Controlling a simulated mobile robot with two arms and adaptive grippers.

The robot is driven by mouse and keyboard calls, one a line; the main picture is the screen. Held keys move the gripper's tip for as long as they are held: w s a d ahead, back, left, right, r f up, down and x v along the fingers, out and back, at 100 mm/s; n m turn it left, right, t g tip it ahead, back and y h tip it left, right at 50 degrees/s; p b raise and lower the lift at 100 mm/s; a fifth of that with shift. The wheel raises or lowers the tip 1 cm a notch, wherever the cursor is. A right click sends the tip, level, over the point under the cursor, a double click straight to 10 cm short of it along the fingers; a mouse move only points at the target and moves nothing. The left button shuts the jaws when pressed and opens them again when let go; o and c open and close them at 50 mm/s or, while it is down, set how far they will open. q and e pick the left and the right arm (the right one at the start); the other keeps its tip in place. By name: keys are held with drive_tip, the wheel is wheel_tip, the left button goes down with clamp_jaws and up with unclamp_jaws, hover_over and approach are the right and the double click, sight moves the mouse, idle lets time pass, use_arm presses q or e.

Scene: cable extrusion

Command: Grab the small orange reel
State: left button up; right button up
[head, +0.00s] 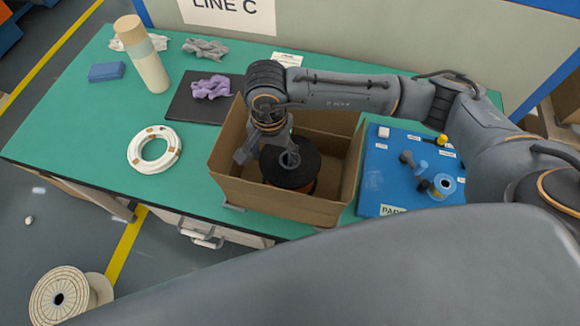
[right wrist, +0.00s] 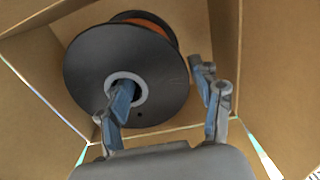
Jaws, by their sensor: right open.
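The small orange reel (head: 305,172) has black flanges and orange winding. It stands inside an open cardboard box (head: 270,198) on the green table. In the right wrist view the reel (right wrist: 125,72) shows a black flange with a pale hub ring, and orange shows behind its upper edge. My right gripper (head: 267,157) is open and reaches down into the box. In the right wrist view, one finger of the gripper (right wrist: 163,90) is at the hub hole and the other is outside the flange's right edge. I cannot tell whether either touches. My left gripper is not in view.
The box walls surround the gripper closely. A white cable coil (head: 155,149), a bottle (head: 150,68) and a dark pad (head: 190,105) with a purple cloth are left. A pale spool (head: 60,298) is on the floor.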

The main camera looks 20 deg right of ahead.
wheel_tip(320, 180, down, 6)
drive_tip(key=shift+r+p, duration=0.25)
drive_tip(key=shift+p, duration=0.15)
drive_tip(key=shift+c, duration=0.2)
clamp_jaws()
